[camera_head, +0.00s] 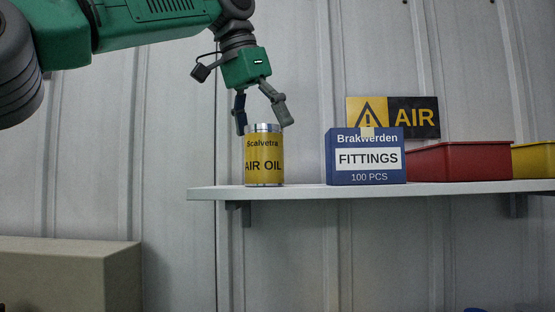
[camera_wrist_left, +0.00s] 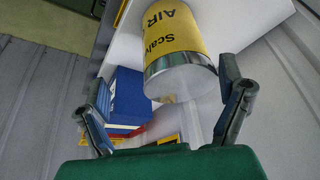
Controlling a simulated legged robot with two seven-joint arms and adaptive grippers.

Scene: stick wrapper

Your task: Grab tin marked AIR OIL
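The AIR OIL tin (camera_head: 264,158) is a yellow-labelled can with bare metal ends, standing upright near the left end of the white shelf (camera_head: 300,191). It also shows in the left wrist view (camera_wrist_left: 175,40), between and beyond the fingers. My left gripper (camera_head: 263,129) is above the tin, pointing down, with its fingers spread at either side of the tin's top rim. In the left wrist view the gripper (camera_wrist_left: 168,112) is open, with a gap between the fingers and nothing clamped. My right gripper is in neither view.
A blue FITTINGS box (camera_head: 366,170) stands right of the tin with a gap between. Farther right are a red bin (camera_head: 458,161) and a yellow bin (camera_head: 534,160). A black and yellow AIR sign (camera_head: 415,117) is on the wall behind. A beige block (camera_head: 70,275) stands lower left.

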